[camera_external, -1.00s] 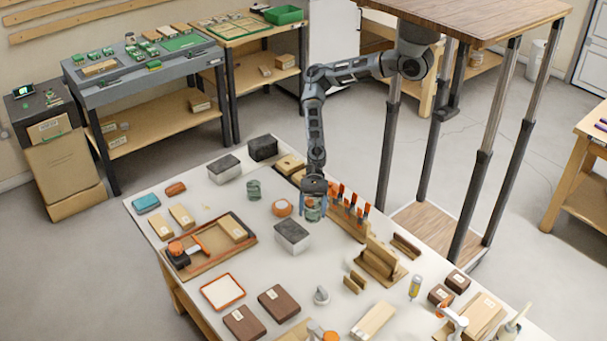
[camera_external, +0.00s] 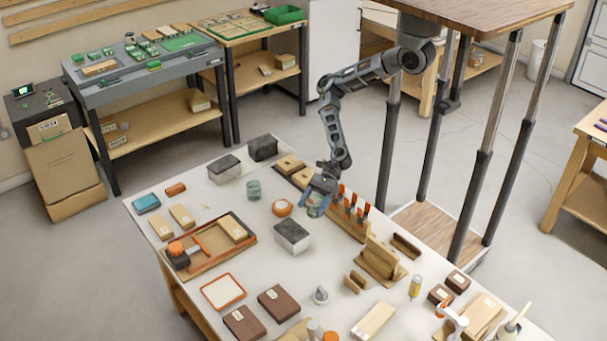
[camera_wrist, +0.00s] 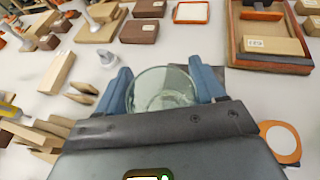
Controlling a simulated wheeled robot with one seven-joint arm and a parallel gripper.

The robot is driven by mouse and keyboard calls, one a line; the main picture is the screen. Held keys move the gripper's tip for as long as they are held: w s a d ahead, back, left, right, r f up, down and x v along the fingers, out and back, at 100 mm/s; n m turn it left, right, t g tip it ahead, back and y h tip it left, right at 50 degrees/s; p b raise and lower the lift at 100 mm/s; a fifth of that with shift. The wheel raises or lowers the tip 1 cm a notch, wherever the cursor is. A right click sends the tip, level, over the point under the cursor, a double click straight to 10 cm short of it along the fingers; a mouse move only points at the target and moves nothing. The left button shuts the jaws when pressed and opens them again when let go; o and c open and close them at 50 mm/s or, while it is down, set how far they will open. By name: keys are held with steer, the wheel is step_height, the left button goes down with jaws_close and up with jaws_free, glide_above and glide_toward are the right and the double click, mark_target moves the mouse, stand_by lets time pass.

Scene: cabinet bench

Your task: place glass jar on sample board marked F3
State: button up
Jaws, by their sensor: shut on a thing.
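A clear greenish glass jar (camera_wrist: 160,88) is between the two blue fingers of my gripper (camera_wrist: 163,92) in the wrist view. The gripper is shut on it. In the external view, my gripper (camera_external: 320,190) is tilted and low over the far side of the table, with the jar (camera_external: 315,208) partly hidden below it. I cannot tell whether the jar touches the table. A second greenish jar (camera_external: 253,189) stands farther left. Labelled boards include dark brown ones (camera_external: 278,303) and a pale one (camera_external: 373,320). No label is readable as F3.
A rack with orange-handled tools (camera_external: 350,212) stands close right of the gripper. A grey-topped box (camera_external: 292,234) and a round orange-rimmed item (camera_external: 282,208) are near it. An orange-edged tray (camera_external: 208,246) lies at left. Some bare tabletop shows around the front objects.

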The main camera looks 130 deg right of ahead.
steer(key=s+a+r+b, duration=0.15)
steer(key=s+a, duration=0.25)
steer(key=a, duration=0.4)
steer(key=s+a+r+b, duration=0.1)
steer(key=s+a+r, duration=0.15)
steer(key=a, duration=0.45)
glide_above(372, 312)
step_height(372, 312, down, 8)
steer(key=f, duration=0.1)
steer(key=shift+w+f+b, duration=0.1)
steer(key=shift+f+b, duration=0.25)
steer(key=shift+f, duration=1.4)
steer(key=shift+f, duration=0.15)
